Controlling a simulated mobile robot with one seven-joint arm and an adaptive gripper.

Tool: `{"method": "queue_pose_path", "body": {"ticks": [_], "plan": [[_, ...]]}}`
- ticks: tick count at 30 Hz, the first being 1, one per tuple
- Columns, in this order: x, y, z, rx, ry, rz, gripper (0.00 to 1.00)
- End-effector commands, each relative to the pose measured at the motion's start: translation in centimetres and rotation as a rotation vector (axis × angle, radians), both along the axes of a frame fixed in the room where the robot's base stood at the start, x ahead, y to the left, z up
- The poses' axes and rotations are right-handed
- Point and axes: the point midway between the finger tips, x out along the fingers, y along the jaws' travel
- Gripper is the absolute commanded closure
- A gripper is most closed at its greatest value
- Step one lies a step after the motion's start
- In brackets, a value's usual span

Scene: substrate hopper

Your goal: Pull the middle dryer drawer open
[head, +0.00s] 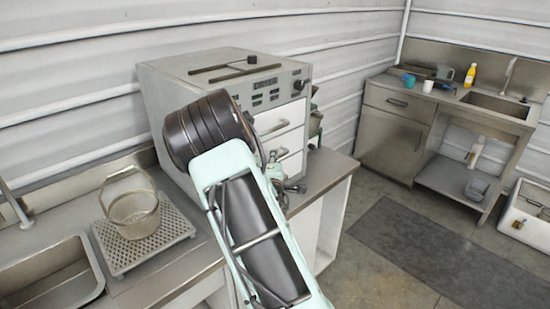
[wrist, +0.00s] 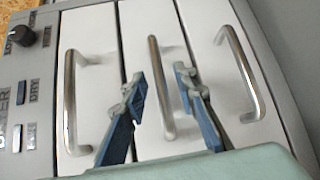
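The dryer (head: 190,75) is a grey box on the counter with white drawers on its front, partly hidden by my arm in the head view. In the wrist view, which is turned sideways, the middle drawer (wrist: 146,18) has an upright metal bar handle (wrist: 160,85). My gripper (wrist: 161,79) is open, with one blue-grey finger on each side of this handle. A gap shows between each finger and the bar, and I cannot tell the depth between fingertips and handle. The drawer looks shut, flush with its neighbours.
The two other drawers have handles close by on the left (wrist: 70,100) and right (wrist: 242,75) in the wrist view.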

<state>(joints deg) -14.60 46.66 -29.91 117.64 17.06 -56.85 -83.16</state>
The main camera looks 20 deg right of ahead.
Motion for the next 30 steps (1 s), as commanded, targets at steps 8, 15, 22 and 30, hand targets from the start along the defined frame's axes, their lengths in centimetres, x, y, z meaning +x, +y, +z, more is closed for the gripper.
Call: {"method": "queue_pose_path", "body": {"ticks": [8,15,22,30], "plan": [[1.39,-0.64,-0.28,0.001,0.001,0.001,0.74],[1.41,-0.66,-0.27,0.001,0.001,0.001,0.74],[1.40,-0.67,-0.25,0.001,0.000,0.000,0.99],[1.39,-0.66,-0.27,0.001,0.000,0.000,1.00]]}}
